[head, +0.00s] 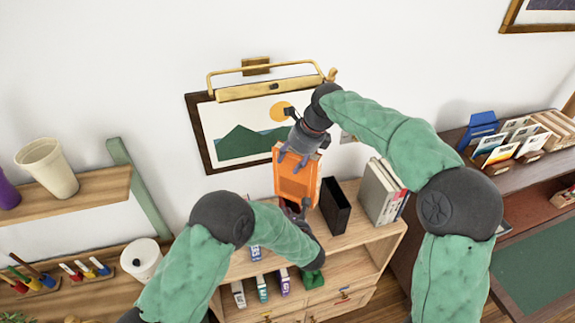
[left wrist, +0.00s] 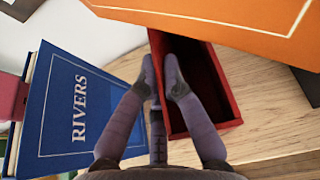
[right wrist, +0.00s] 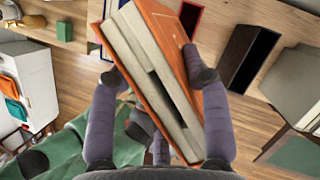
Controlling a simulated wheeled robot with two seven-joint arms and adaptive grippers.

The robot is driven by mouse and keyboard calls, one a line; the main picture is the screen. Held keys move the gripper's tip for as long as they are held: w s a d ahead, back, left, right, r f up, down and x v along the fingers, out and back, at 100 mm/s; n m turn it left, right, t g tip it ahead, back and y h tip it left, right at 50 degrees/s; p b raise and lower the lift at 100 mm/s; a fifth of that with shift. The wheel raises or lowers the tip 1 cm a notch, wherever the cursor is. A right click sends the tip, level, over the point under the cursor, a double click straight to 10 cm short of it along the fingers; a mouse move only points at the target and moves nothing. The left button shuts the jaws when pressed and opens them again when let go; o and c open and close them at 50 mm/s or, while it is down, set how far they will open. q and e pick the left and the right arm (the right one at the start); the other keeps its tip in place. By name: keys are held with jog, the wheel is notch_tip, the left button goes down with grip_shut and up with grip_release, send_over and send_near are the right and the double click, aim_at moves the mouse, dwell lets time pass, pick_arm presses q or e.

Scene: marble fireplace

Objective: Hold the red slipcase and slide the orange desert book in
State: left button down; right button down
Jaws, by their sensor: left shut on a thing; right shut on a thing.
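The orange book (head: 297,186) hangs upright below my right gripper (head: 295,158), which is shut on it. The right wrist view shows the book (right wrist: 160,65) between both fingers, page edges toward the camera. My left gripper (left wrist: 163,82) is shut on one side wall of the red slipcase (left wrist: 222,100), which stands on the wooden top with its dark inside showing. In the left wrist view the book (left wrist: 235,25) is above the slipcase and covers part of it. I cannot tell whether they touch. In the head view the book and left arm hide most of the slipcase.
A blue book marked RIVERS (left wrist: 80,110) is left of the slipcase. A black open case (head: 335,206) stands close on the right, with pale books (head: 380,192) beyond it. A framed picture (head: 205,130) hangs on the wall behind. Some bare cabinet top (head: 350,248) lies in front.

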aim_at(287, 165)
jog(key=shift+w+a+r, duration=0.1)
jog(key=shift+w+a, duration=0.1)
jog(key=shift+a, duration=0.15)
jog(key=x, duration=0.2)
jog(key=shift+f, duration=0.6)
jog(key=shift+f, duration=0.1)
jog(key=c, duration=0.6)
grip_release()
jog(key=shift+f, duration=0.2)
jog(key=v, duration=0.7)
jog(key=shift+d+r, duration=0.15)
jog(key=shift+r, duration=0.1)
pick_arm(q)
jog(key=c, duration=1.3)
grip_release()
